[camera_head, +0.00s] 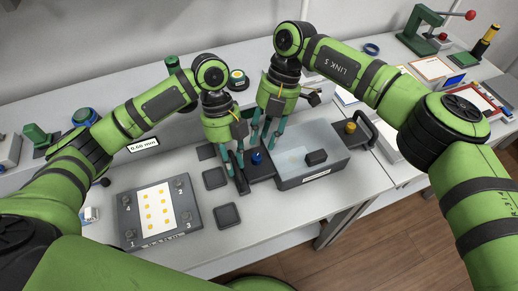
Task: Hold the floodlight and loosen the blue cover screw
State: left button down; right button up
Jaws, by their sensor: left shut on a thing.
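The floodlight (325,172) appears to be the grey box-like housing with a see-through top, lying on the bench right of centre. The blue cover screw (257,158) stands on a dark bracket (262,172) at its left end. A yellow knob (350,127) is at its right end, near a dark handle. My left gripper (238,172) is shut on the left part of the bracket; its exact contact is hard to see. My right gripper (265,138) is just above and behind the blue screw, fingers apart; I cannot tell whether it touches the screw.
A grey LED panel (126,205) with yellow dots and numbered corners lies at left. Dark square pads (228,215) lie between it and the floodlight. A green press (432,28), trays and tools stand at the back right. The front bench edge is close below the floodlight.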

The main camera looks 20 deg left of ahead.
aim_at(258, 155)
jog(key=x, duration=0.5)
jog(key=shift+f, duration=0.15)
grip_shut()
jog(key=shift+n+h, duration=0.6)
jog(key=shift+n, duration=0.9)
